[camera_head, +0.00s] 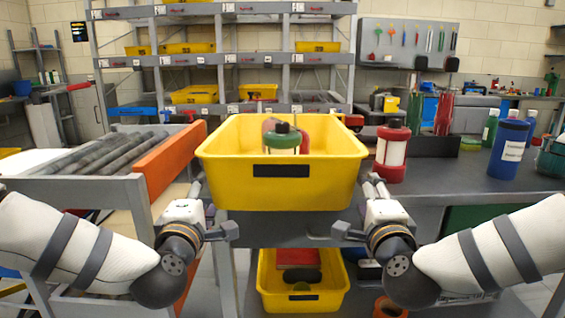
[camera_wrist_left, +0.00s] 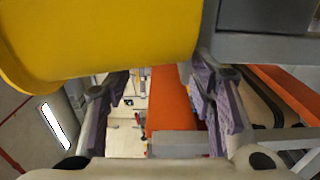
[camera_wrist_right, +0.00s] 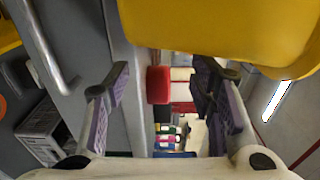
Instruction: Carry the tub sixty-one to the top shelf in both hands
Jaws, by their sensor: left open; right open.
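A large yellow tub (camera_head: 225,175) sits at the centre of the head view, with a dark label on its front too small to read. It holds a green jar with a dark lid (camera_head: 284,138) and a reddish thing behind it. My left gripper (camera_head: 214,208) is open by its lower left side; the tub's yellow wall (camera_wrist_left: 100,35) shows above the fingers in the left wrist view. My right gripper (camera_head: 358,208) is open by its lower right side; yellow wall (camera_wrist_right: 220,25) shows there too. Neither gripper visibly holds it. The rack's top shelf (camera_head: 225,9) is at the back.
A second yellow tub (camera_head: 302,302) with things inside stands on a lower level. A roller conveyor (camera_head: 100,155) with an orange side (camera_head: 170,160) lies left. A red-capped container (camera_head: 391,152) and a blue cylinder (camera_head: 508,148) stand on the right bench. Several yellow tubs occupy the rack.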

